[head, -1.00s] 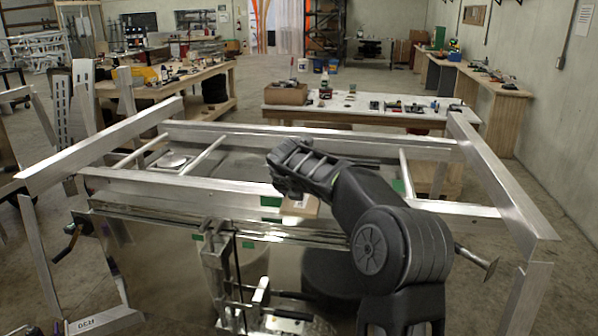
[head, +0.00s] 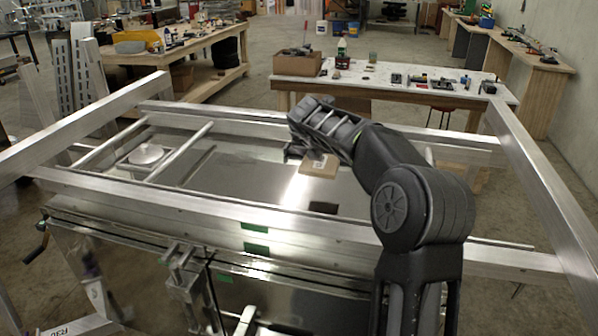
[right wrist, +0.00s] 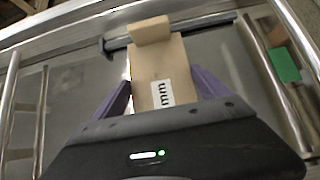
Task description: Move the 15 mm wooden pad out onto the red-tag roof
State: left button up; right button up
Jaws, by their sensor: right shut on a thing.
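My right gripper (head: 312,150) is shut on a tan wooden pad (head: 320,165) and holds it over the shiny metal roof (head: 250,180) inside the rail frame. In the right wrist view the pad (right wrist: 158,70) lies between the purple fingers (right wrist: 162,98). It has a raised block at its far end and a white label reading "mm"; I cannot read the number. The pad looks level and above the sheet, though I cannot tell the gap. I see no red tag. My left gripper is not in view.
Aluminium rails (head: 200,207) surround the roof, with thin crossbars (head: 180,153) at left. Green tags (head: 256,248) mark the near side. A workbench (head: 390,90) with tools stands behind. The roof's middle is clear.

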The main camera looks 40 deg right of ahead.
jog(key=shift+s+a+r, duration=0.1)
notch_tip(320, 180, down, 6)
jog(key=shift+f, duration=0.15)
dwell(0.5)
notch_tip(320, 180, down, 4)
jog(key=shift+r+p, duration=0.2)
jog(key=shift+p, duration=0.25)
jog(key=shift+f, duration=0.15)
jog(key=o, duration=1.5)
jog(key=shift+f, duration=0.1)
